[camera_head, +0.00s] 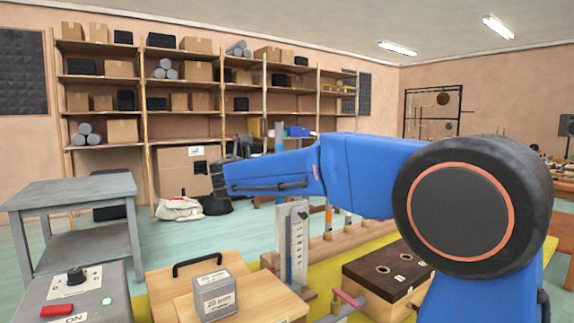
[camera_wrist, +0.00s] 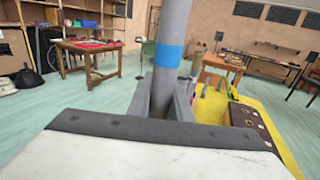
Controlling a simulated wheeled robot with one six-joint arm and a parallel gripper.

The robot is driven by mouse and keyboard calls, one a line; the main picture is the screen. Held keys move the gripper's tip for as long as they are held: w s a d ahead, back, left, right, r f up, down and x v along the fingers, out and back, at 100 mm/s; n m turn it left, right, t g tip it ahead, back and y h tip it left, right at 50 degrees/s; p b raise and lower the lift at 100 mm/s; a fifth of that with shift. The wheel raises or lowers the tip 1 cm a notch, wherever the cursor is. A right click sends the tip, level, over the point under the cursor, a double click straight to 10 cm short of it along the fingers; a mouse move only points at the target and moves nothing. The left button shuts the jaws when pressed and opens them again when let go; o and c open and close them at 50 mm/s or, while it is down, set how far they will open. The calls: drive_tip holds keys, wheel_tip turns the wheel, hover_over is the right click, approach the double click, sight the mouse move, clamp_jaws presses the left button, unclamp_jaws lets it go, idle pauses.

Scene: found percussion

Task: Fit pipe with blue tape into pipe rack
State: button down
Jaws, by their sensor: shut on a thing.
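The grey pipe with a band of blue tape (camera_wrist: 171,56) stands roughly upright in the wrist view and runs out of the top of the picture. My gripper (camera_wrist: 162,98) is shut on it below the tape, with the fingers on either side of the pipe. The pipe's lower end is hidden behind the gripper's body. In the head view, my arm hides most of the area around the gripper. What looks like the pipe rack, a low wooden base (camera_head: 343,241) with several upright pipes, shows partly below my arm. One pipe has orange tape (camera_head: 328,217).
A grey upright scale (camera_head: 297,243) stands before the rack. A dark wooden box with holes (camera_head: 388,268) is to its right. A wooden case (camera_head: 185,278), a small grey box (camera_head: 212,295) and a switch panel (camera_head: 75,295) are in front. A grey table (camera_head: 70,190) stands left.

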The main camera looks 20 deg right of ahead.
drive_tip(key=shift+a+f, duration=0.15)
drive_tip(key=shift+f, duration=4.5)
drive_tip(key=c, duration=1.5)
unclamp_jaws()
drive_tip(key=shift+c, duration=0.2)
drive_tip(key=v, duration=1.7)
drive_tip(key=shift+s, duration=0.25)
drive_tip(key=shift+a, duration=0.1)
